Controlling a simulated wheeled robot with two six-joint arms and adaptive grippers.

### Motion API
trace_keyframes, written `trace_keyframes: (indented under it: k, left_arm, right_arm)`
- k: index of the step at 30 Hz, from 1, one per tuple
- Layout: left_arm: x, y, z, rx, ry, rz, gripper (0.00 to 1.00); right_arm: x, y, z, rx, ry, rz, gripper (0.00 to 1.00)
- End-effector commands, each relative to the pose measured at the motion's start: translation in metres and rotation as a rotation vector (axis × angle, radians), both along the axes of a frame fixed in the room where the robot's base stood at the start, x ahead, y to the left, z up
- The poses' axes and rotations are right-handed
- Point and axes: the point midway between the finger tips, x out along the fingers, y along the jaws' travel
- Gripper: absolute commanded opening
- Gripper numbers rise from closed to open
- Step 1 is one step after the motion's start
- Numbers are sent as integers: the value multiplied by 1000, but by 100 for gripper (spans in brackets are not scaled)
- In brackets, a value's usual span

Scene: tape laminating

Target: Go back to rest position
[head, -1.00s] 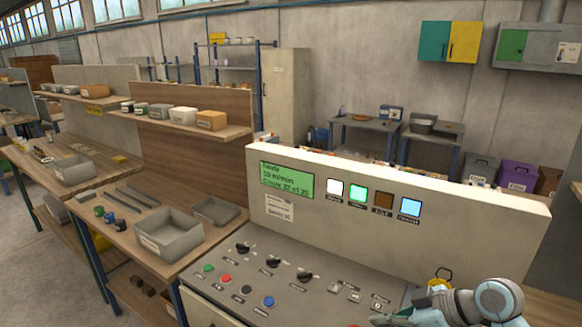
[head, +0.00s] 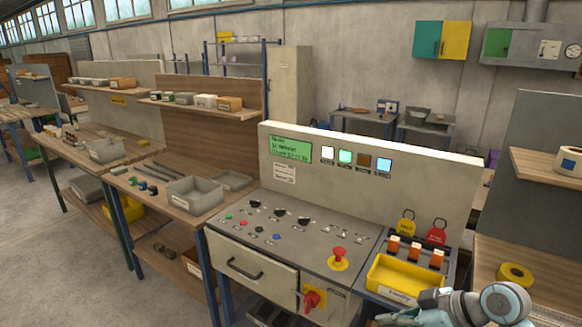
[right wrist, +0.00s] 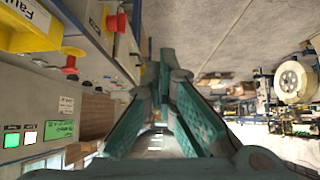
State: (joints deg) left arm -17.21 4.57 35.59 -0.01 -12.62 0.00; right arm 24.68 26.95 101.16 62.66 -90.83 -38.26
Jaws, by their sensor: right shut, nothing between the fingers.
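My right gripper (right wrist: 164,62) shows in the right wrist view with its teal fingers meeting at the tips, shut and empty. In the head view my right arm is at the bottom right corner, in front of the yellow bin, with its gripper partly cut off by the lower edge. My left gripper is in neither view. The control console (head: 375,172) stands in front of me, with a green display (head: 291,149), lit buttons, several knobs and a red emergency button (head: 338,255).
A bench with a yellow tape roll (head: 515,274) is at far right. Workbenches with grey bins (head: 193,197) stand left. Open floor (head: 60,265) shows lower left.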

Motion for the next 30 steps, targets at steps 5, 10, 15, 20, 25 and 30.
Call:
trace_keyframes:
  k: [5,10,15,20,25,30]
  left_arm:
    - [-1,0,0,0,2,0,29]
    - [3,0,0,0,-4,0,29]
    - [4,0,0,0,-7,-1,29]
    - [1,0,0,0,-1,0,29]
    - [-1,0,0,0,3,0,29]
    - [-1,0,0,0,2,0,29]
  right_arm:
    - [8,-1,-27,21,49,-84,0]
    - [13,-9,-63,36,106,-193,0]
    - [11,-24,-114,40,180,-342,0]
    - [-5,-43,-181,19,262,-511,0]
    - [-59,-67,-281,-57,373,-725,0]
    - [-150,-85,-374,-181,461,-884,0]
